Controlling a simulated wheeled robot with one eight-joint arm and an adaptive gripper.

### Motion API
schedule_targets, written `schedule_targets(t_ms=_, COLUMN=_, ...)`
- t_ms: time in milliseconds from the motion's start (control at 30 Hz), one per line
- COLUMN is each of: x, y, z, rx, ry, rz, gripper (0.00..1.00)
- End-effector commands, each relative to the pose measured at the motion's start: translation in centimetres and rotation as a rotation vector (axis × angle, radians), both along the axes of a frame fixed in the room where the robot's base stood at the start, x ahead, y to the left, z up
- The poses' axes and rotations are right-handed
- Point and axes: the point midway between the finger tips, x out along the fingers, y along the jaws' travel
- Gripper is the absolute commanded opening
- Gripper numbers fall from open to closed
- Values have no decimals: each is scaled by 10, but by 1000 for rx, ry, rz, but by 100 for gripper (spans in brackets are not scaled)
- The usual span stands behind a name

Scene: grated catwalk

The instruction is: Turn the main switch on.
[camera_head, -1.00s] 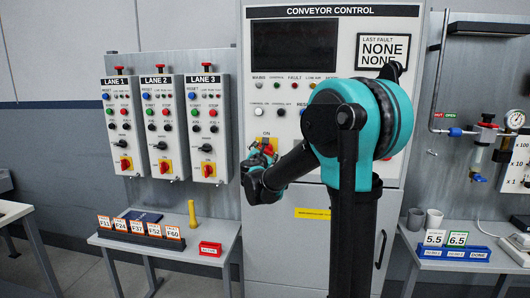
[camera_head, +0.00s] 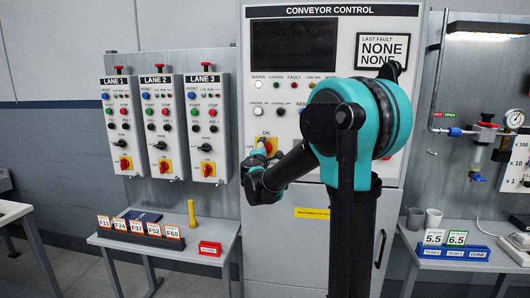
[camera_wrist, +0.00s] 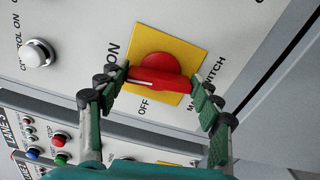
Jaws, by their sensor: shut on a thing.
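The main switch (camera_wrist: 160,68) is a red rotary knob on a yellow plate (camera_wrist: 192,45), labelled ON and OFF in the wrist view. My gripper (camera_wrist: 161,82) is shut on the knob's red handle, with one fingertip at each end. The white line on the handle lies toward the ON side. In the head view the switch (camera_head: 268,147) shows partly behind my gripper (camera_head: 258,158), on the conveyor control cabinet (camera_head: 317,212). The MAINS lamp (camera_head: 258,84) on its front is bright white.
Three lane boxes (camera_head: 207,128) with their own red and yellow switches hang left of the cabinet. A low table (camera_head: 218,232) with tags and a red block stands below them. A white knob or lamp (camera_wrist: 37,54) sits near the switch.

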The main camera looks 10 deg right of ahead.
Motion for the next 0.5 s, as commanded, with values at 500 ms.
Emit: schedule_targets(t_ms=500, x=-1, y=0, z=-1, rx=161, ry=-51, rz=-1, gripper=36)
